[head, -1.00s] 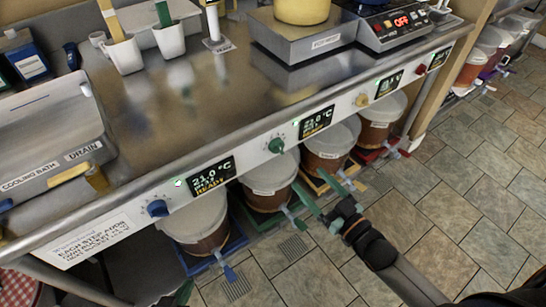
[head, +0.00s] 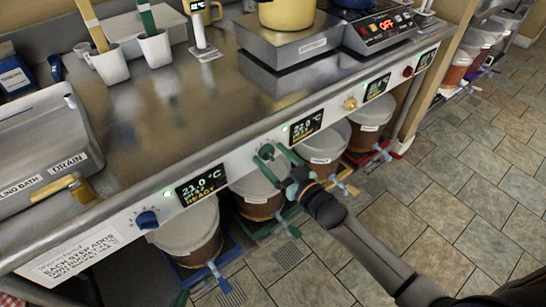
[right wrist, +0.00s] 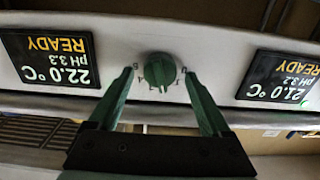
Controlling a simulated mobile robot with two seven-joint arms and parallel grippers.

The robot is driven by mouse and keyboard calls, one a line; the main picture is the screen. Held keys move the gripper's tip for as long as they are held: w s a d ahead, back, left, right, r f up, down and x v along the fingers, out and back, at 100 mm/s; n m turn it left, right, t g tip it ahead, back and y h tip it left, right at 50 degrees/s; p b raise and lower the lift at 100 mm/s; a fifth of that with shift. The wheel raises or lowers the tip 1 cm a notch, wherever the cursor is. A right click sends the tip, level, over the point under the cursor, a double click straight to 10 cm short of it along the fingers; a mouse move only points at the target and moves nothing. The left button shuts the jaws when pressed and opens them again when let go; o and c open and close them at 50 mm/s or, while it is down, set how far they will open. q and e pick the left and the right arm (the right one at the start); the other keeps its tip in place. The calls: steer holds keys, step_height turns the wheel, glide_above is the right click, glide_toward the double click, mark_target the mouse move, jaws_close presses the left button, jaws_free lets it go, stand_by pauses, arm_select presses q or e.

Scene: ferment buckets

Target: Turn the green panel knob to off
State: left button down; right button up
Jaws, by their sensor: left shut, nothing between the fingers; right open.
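The green panel knob (head: 266,152) is on the pale front panel under the counter edge, between two displays. My right gripper (head: 270,156) is open at the knob. In the right wrist view the knob (right wrist: 158,71) shows between the two green fingertips (right wrist: 158,77), with a gap on each side. That view is upside down; small marks ring the knob, too small to read its setting. Of my left gripper, only a green fingertip (head: 180,298) shows at the bottom edge, away from the panel.
A blue knob (head: 147,219), a yellow knob (head: 350,103) and a red knob (head: 407,72) sit along the same panel. Lidded buckets (head: 187,231) with taps stand below it. Displays (head: 202,185) flank the green knob. The tiled floor in front is clear.

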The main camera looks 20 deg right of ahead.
jaws_close()
stand_by(0.8)
